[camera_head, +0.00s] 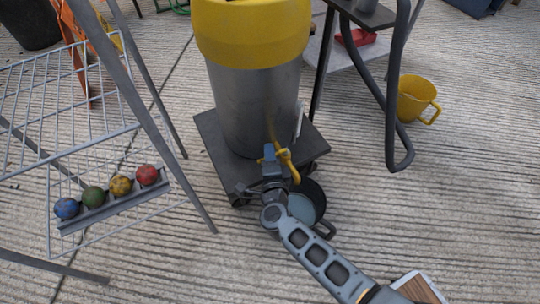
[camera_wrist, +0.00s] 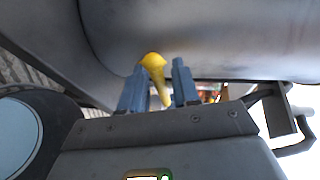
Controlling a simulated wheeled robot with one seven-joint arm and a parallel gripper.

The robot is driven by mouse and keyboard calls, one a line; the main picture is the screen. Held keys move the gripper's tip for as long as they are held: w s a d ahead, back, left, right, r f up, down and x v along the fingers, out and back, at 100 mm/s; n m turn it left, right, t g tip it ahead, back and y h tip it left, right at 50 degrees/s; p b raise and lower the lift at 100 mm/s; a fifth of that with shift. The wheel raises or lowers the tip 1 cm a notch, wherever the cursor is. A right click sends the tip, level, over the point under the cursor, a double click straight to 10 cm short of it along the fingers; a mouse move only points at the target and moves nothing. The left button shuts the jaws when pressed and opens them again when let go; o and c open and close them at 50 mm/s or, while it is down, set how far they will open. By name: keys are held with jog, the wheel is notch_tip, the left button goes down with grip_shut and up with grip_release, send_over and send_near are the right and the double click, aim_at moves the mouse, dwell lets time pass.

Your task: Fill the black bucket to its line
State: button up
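The black bucket (camera_head: 321,192) stands on the ground in front of the steel barrel, with a pale blue-grey surface inside; my arm partly covers it. In the wrist view its dark wall (camera_wrist: 62,112) and the pale disc inside show at the left edge. I cannot make out the line. The yellow tap (camera_head: 289,163) juts from the barrel's lower front, above the bucket. My gripper (camera_head: 271,155) is at the tap. In the wrist view the yellow tap handle (camera_wrist: 154,66) lies between the parted fingers of my gripper (camera_wrist: 158,88); contact is unclear.
The steel barrel (camera_head: 240,100) with a yellow top stands on a dark wheeled dolly (camera_head: 215,140). A wire rack (camera_head: 60,105) with several coloured balls is on the left. A yellow mug (camera_head: 413,97) sits on the ground at right.

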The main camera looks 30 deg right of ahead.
grip_shut()
jog(key=shift+s, duration=0.1)
dwell(0.3)
jog(key=n+y, duration=0.1)
jog(key=s+n+t+y+b, duration=0.1)
jog(key=y, duration=0.1)
jog(key=shift+n, duration=0.3)
jog(key=shift+o, duration=0.9)
grip_release()
